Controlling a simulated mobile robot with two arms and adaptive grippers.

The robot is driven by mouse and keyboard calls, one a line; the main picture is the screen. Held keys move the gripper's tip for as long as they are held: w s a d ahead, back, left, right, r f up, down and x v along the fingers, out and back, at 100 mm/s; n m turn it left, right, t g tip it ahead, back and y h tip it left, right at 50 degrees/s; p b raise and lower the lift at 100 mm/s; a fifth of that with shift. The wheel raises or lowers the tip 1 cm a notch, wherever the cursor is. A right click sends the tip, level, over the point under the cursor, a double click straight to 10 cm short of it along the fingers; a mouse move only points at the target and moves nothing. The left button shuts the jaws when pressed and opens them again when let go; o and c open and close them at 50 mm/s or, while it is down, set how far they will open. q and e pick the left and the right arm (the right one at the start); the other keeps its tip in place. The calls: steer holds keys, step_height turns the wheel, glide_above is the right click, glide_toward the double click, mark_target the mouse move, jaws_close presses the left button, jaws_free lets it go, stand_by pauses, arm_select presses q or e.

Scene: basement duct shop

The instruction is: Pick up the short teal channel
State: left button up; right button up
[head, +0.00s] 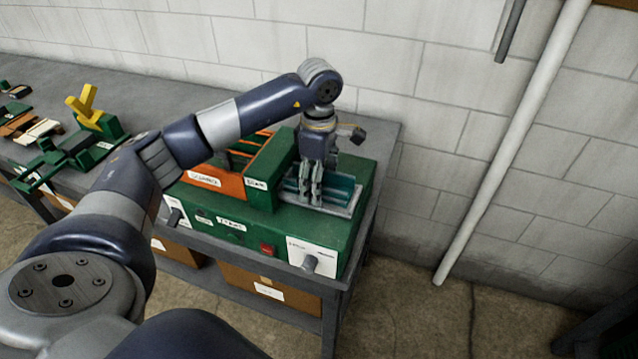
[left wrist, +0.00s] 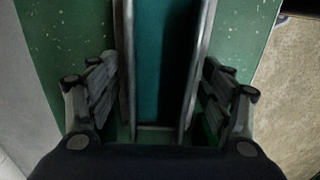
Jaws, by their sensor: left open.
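The short teal channel (head: 341,188) lies in a grey-edged holder on top of a green machine (head: 235,222) at the end of the bench. In the left wrist view, the teal channel (left wrist: 162,60) runs lengthwise between two grey rails; I cannot tell whether the rails belong to it or to the holder. My left gripper (head: 309,200) points down over the channel and hides part of it. In the left wrist view, the fingers of my left gripper (left wrist: 161,105) are open, one on each side of the rails. My right gripper is not in view.
An orange slotted part (head: 212,180) and a raised green block (head: 272,172) stand left of the channel on the machine. A green device with a yellow piece (head: 88,112) sits farther left. A white pipe (head: 515,140) stands by the block wall. Cardboard boxes (head: 262,292) sit below.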

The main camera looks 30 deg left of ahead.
arm_select(q)
steer(key=c, duration=1.2)
steer(key=shift+r, duration=0.25)
